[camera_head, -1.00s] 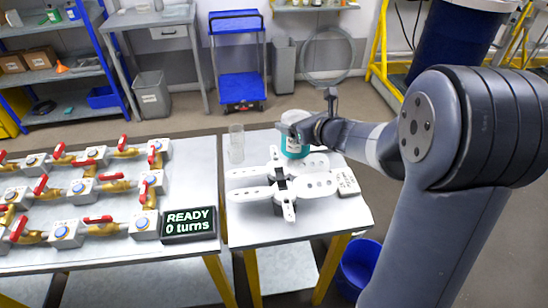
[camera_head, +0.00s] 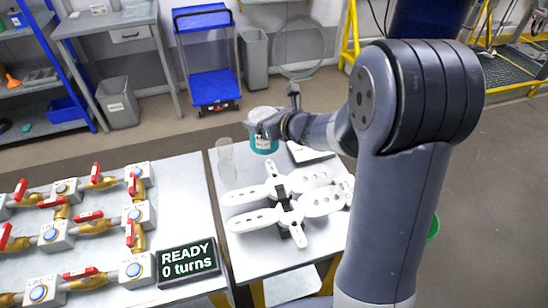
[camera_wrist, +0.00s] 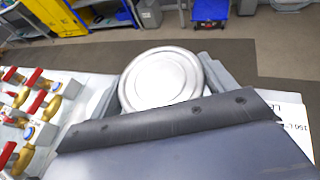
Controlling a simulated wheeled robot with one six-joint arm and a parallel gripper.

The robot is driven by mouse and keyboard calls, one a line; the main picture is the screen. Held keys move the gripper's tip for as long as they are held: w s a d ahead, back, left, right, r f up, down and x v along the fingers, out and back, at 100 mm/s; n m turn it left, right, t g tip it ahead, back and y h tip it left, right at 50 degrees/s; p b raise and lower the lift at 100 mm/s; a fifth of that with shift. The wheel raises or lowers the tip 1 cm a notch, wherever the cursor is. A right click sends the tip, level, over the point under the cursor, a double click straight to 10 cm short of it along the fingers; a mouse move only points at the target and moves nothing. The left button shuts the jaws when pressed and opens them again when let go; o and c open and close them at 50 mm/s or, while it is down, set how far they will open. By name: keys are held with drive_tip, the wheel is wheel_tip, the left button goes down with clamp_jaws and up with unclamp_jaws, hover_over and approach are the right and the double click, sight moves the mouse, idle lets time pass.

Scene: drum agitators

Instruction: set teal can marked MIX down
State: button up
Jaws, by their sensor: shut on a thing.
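The teal can (camera_head: 265,145) has a pale label and a silver lid. Any marking on it is too small to read. My gripper (camera_head: 262,128) is shut on the can at the far edge of the right table. In the wrist view the can's round lid (camera_wrist: 163,78) sits between my gripper's fingers (camera_wrist: 165,85). In the head view the can looks upright. I cannot tell whether its base touches the tabletop (camera_head: 290,262).
A white multi-armed fixture (camera_head: 280,203) lies mid-table. A clear beaker (camera_head: 226,155) stands left of the can. A display (camera_head: 187,263) reads "READY 0 turns". Red-handled brass valves (camera_head: 95,222) fill the left table. A white placard (camera_head: 308,152) lies right of the can.

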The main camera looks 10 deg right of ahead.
drive_tip(key=shift+f, duration=3.45)
drive_tip(key=shift+f, duration=0.1)
drive_tip(key=o, duration=1.2)
drive_tip(key=shift+f+b, duration=0.1)
drive_tip(key=shift+b, duration=0.25)
drive_tip(key=o, duration=0.4)
